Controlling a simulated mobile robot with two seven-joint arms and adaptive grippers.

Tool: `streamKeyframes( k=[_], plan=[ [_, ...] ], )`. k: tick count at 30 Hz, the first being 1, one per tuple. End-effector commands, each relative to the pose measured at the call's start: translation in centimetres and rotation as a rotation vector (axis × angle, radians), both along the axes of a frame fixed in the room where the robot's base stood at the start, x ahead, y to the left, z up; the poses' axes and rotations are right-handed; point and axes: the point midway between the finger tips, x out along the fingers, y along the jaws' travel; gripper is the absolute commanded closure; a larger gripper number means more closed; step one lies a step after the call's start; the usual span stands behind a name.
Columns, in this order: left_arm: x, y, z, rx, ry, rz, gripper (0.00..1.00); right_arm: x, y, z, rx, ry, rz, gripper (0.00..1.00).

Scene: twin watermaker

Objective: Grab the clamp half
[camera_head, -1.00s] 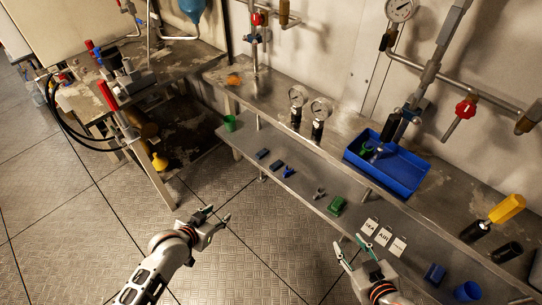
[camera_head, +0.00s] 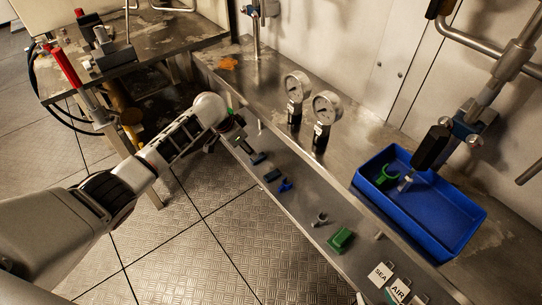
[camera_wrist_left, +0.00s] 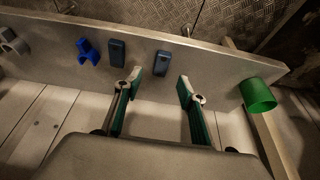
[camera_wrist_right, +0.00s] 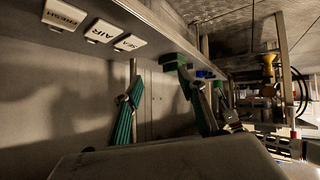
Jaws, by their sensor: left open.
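A small grey clamp-shaped piece (camera_head: 320,218) lies on the lower shelf. A blue clamp-shaped piece (camera_head: 285,185) lies farther left; a green clamp-shaped piece (camera_head: 386,175) sits in the blue tray. I cannot tell which is the clamp half. In the left wrist view the blue piece (camera_wrist_left: 87,50) and part of the grey piece (camera_wrist_left: 12,42) lie left of my left gripper (camera_wrist_left: 158,86). That gripper is open and empty, at the shelf near two dark blue blocks (camera_wrist_left: 117,52). My right gripper (camera_wrist_right: 162,84) is open below the shelf tags, mostly cut off in the head view.
A green block (camera_head: 341,240) and white tags (camera_head: 381,275) lie along the shelf. The blue tray (camera_head: 455,238) and two gauges (camera_head: 326,107) are on the upper shelf. The floor in front is clear.

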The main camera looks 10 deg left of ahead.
Motion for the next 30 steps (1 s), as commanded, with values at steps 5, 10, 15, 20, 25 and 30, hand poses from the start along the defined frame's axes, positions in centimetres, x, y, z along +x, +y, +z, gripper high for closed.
streamKeyframes(
  k=[5,10,15,20,25,30],
  plan=[
    [0.7,0.6,-0.6,0.009,0.025,-0.006,0.60,-0.4,0.1,-0.9,0.001,0.014,0.003,0.60],
    [1.1,0.2,-2.4,0.007,0.028,-0.006,0.60,-0.5,0.3,-1.2,0.006,0.016,0.007,0.60],
    [1.4,-0.1,-3.4,0.008,0.026,-0.007,0.60,-0.3,0.6,-1.1,0.015,0.013,0.010,0.60],
    [1.5,-0.7,-5.8,0.007,0.032,-0.007,0.60,-0.2,1.6,-1.2,0.046,0.009,0.010,0.60],
    [2.0,-1.2,-8.0,0.008,0.032,-0.006,0.60,0.3,2.9,-0.4,0.094,-0.012,0.007,0.60],
    [2.6,-1.3,-7.3,0.009,0.020,-0.006,0.60,0.9,3.3,0.5,0.105,-0.033,0.008,0.60]
  ],
)
